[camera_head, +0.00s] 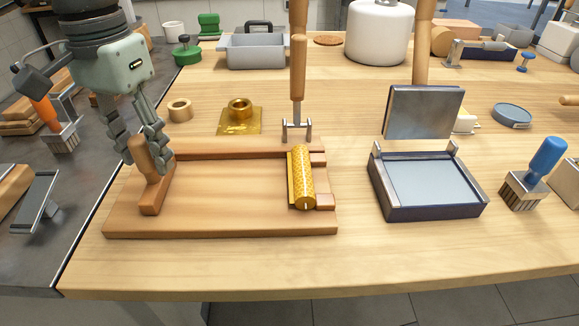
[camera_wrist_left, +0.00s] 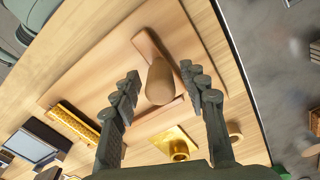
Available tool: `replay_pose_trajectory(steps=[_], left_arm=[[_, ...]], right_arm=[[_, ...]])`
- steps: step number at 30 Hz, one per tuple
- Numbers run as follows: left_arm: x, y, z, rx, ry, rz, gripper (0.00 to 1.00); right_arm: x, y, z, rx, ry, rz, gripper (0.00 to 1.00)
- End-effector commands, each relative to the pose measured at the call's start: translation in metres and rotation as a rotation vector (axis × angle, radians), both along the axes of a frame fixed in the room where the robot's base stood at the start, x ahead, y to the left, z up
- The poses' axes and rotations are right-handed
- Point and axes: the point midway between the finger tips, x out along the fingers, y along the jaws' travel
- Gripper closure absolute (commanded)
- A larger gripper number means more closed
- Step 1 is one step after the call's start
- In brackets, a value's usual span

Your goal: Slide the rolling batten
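The batten (camera_head: 155,195), a wooden bar with an upright rounded handle (camera_head: 146,163), lies across the left end of a wooden board (camera_head: 225,205). In the left wrist view the handle (camera_wrist_left: 159,84) points toward the camera. My left gripper (camera_head: 140,140) is open over the handle, with one finger on each side. In the left wrist view the fingers (camera_wrist_left: 162,80) have a gap to the left of the handle; the right finger is close, and contact cannot be told. A yellow honeycomb-patterned roll (camera_head: 303,178) lies at the board's right end. My right gripper is not in view.
Behind the board stand a gold plate with a ring (camera_head: 239,116) and a fork-like tool (camera_head: 297,90). A blue-edged box with raised lid (camera_head: 425,190) and a brush (camera_head: 535,175) are on the right. The board between batten and roll is clear.

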Motion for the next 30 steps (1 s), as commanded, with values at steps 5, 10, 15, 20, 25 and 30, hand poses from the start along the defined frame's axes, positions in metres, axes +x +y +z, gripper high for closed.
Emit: replay_pose_trajectory(steps=[5, 10, 15, 20, 25, 30], left_arm=[[0.000, 0.000, -0.001, 0.001, 0.002, -0.001, 0.55], [0.000, 0.000, 0.007, 0.001, 0.002, -0.001, 0.55], [0.000, -0.001, 0.021, -0.001, 0.001, -0.001, 0.55], [0.000, 0.000, 0.034, 0.000, 0.002, -0.001, 0.55], [-0.001, 0.000, 0.047, -0.001, 0.004, -0.001, 0.55], [0.000, -0.001, 0.059, -0.001, 0.000, -0.001, 0.55]], right_arm=[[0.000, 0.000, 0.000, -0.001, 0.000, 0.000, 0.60], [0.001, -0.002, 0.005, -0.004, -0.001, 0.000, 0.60], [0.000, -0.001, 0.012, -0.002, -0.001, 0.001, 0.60], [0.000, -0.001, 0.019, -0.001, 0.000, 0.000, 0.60], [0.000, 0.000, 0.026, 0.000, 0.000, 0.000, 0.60], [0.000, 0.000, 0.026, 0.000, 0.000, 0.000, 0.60]])
